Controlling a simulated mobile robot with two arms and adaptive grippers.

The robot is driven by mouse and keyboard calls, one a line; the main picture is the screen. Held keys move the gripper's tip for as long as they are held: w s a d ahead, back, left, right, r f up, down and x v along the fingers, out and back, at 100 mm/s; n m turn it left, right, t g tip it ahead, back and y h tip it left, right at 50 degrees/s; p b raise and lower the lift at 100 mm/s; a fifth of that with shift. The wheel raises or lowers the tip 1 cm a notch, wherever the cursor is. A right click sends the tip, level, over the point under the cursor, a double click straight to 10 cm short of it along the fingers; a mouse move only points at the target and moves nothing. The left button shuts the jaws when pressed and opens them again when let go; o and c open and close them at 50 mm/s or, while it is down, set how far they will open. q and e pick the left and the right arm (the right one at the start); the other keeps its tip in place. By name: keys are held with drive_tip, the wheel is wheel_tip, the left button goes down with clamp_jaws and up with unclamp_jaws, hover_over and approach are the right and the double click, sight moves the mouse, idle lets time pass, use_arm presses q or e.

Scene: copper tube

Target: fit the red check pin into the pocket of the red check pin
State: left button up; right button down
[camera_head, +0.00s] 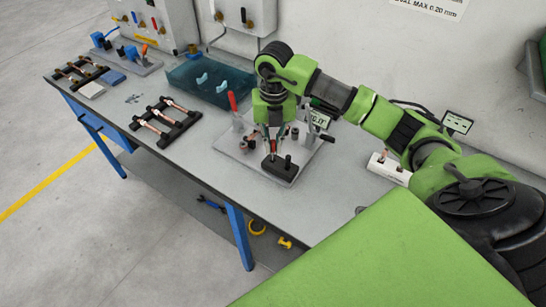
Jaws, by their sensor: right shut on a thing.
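My right gripper (275,143) points down over the grey fixture plate (254,175) on the workbench. It is shut on a thin part with a bit of red showing between the fingers, which appears to be the red check pin (273,146). The fingers hide most of it. Below the fingertips lies a black block (279,168) with a short dark post standing on it. The pocket itself is too small to make out, and I cannot tell whether the pin touches the block. My left gripper is not in view.
A red-handled clamp (232,102) stands on the plate left of my gripper. A teal bin (211,82) and black racks with copper tubes (166,122) stand farther left. A white block (388,168) lies to the right. The bench front beside the plate is clear.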

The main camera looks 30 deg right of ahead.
sight(273, 151)
drive_tip(key=shift+w+d+f, duration=0.25)
drive_tip(key=shift+w+f, duration=0.25)
drive_tip(key=shift+f, duration=0.1)
drive_tip(key=shift+w+f+b, duration=0.1)
drive_tip(key=shift+f+b, duration=0.1)
drive_tip(key=shift+b, duration=0.2)
drive_tip(key=f+b, duration=0.2)
drive_tip(key=f, duration=0.1)
drive_tip(key=shift+w+d+f, duration=0.15)
drive_tip(key=shift+d+f, duration=0.05)
drive_tip(key=shift+f, duration=0.05)
drive_tip(key=shift+f+b, duration=0.1)
drive_tip(key=shift+b, duration=0.2)
drive_tip(key=shift+w, duration=0.1)
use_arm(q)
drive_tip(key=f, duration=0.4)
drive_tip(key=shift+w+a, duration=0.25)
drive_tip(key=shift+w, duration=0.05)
